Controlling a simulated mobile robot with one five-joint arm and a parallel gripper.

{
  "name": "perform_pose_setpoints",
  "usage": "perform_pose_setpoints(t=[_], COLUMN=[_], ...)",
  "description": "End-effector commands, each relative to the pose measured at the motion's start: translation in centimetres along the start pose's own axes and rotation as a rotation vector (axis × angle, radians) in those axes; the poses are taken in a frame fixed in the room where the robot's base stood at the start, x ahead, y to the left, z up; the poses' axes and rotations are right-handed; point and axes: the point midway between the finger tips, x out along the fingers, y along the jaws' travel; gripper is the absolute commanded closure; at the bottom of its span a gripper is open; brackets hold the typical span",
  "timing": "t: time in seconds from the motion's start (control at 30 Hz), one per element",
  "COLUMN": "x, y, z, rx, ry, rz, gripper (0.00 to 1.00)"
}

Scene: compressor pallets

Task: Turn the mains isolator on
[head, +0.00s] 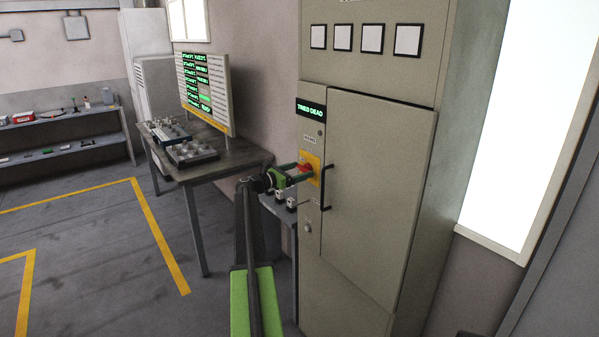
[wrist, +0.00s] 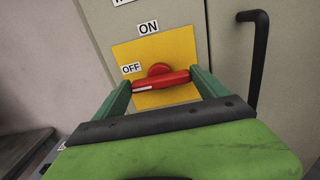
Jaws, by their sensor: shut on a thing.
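The mains isolator is a red rotary handle (wrist: 160,80) on a yellow plate (wrist: 180,50) on the cabinet front. The plate also shows in the head view (head: 311,164). In the wrist view the handle lies nearly level, with its white mark at the left end, below the OFF label (wrist: 131,68). The ON label (wrist: 148,27) is above the plate. My gripper (wrist: 162,84) is shut on the red handle, one green finger at each end; it also shows in the head view (head: 301,173).
The grey cabinet (head: 375,200) has a dark door handle (head: 326,187) just right of the isolator. Its display reads "TRIED DEAD" (head: 311,110). A table (head: 235,155) with devices and a lit board (head: 205,95) stand to the left. Yellow-lined floor is clear further left.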

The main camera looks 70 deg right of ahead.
Motion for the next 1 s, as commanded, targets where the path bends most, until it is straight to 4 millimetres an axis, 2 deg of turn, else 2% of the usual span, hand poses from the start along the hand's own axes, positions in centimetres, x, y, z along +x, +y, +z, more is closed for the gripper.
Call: perform_pose_setpoints(t=[0.37, 1.0], x=[0.03, 0.05], y=[-0.29, -0.61], z=[-0.10, -0.30], rx=[0.217, 0.825], ry=[0.002, 0.002], rz=[-0.004, -0.008], gripper=[0.57, 0.57])
